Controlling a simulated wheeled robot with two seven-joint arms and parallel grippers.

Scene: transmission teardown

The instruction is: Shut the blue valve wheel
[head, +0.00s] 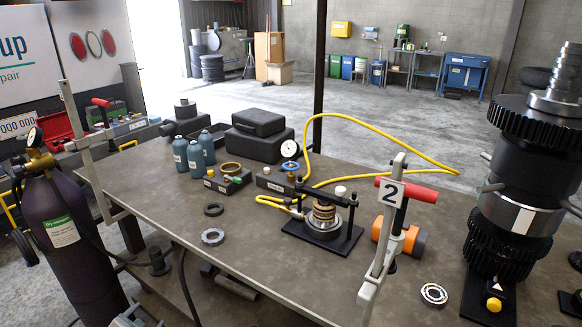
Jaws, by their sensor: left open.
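My left gripper (136,317) shows only in part at the bottom left edge, open and empty. It is far from the wheel, in front of the table's near edge. My right gripper is not in the view.
A press fixture (324,222) stands right of centre. A clamp marked 2 (391,192) rises at the near edge. A gas cylinder (70,235) stands at left and a tall gear stack (520,190) at right. Grey-blue bottles (195,158) stand left of the wheel.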

